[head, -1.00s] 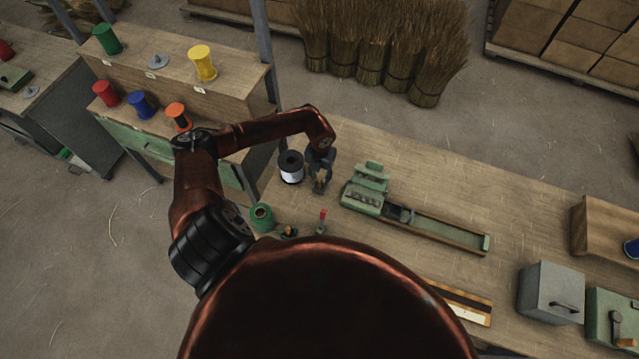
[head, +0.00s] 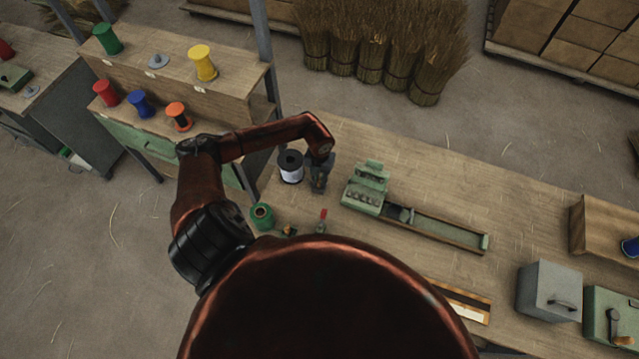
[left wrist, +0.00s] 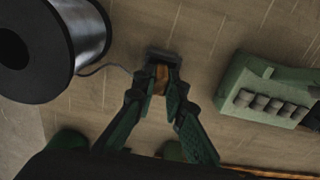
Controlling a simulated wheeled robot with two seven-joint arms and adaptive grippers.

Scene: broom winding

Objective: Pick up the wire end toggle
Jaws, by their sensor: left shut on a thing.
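The wire end toggle (left wrist: 160,77) is a small orange-brown piece between my left fingertips in the left wrist view. My left gripper (left wrist: 159,88) is shut on it, low over the bench. A dark block lies just beyond the fingertips. A thin dark wire (left wrist: 104,68) runs from the spool (left wrist: 88,28) toward the toggle. In the head view my left gripper (head: 318,184) points down just right of the black-and-white spool (head: 290,166), and mostly hides the toggle. My right gripper is not in view.
A green fixture with a long channel (head: 440,228) stands right of the gripper. A green spool (head: 262,216) and a red-topped tool (head: 322,220) stand nearer me. The bench (head: 420,170) behind the fixture is clear.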

